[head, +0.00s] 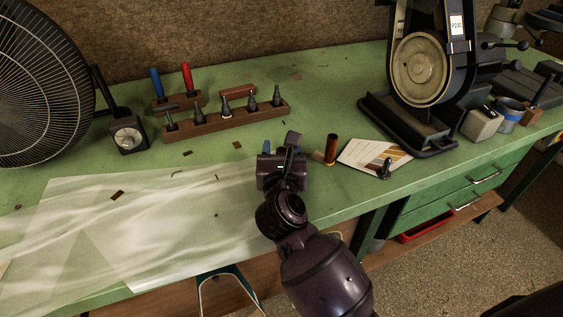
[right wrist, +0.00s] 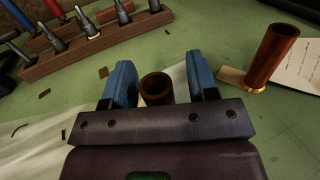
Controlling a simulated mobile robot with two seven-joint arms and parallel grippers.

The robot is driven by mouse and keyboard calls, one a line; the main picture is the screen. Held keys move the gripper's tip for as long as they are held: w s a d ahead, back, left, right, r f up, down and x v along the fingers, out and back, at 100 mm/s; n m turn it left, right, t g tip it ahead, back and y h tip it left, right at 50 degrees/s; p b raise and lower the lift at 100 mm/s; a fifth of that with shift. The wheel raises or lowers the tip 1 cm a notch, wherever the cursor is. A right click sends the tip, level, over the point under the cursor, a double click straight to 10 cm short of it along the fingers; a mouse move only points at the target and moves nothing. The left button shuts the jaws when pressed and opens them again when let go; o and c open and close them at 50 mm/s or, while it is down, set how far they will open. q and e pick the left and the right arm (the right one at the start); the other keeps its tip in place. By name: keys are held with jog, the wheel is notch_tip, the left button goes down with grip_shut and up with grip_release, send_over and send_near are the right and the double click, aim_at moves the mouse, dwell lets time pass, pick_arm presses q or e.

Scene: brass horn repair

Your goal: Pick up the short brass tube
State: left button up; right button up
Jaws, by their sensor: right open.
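The short brass tube (right wrist: 156,88) shows in the right wrist view as a brown, open-topped cylinder standing between the two blue fingers of my right gripper (right wrist: 162,84). Gaps show on both sides of it, wider on the right, so the fingers appear apart from it. In the head view my right gripper (head: 281,147) is over the green bench near its front edge and hides the short tube. A taller copper-brown tube (right wrist: 272,57) with a gold foot stands to the right; it also shows in the head view (head: 331,149). My left gripper is out of view.
A card (head: 362,155) with a small dark fitting (head: 385,168) lies right of the tall tube. A wooden tool rack (head: 227,117) is behind. A fan (head: 40,85) stands left, a belt grinder (head: 420,80) right. A translucent sheet (head: 150,225) covers the front left.

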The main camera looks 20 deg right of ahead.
jog(key=shift+c, duration=0.3)
grip_shut()
jog(key=shift+r, duration=0.1)
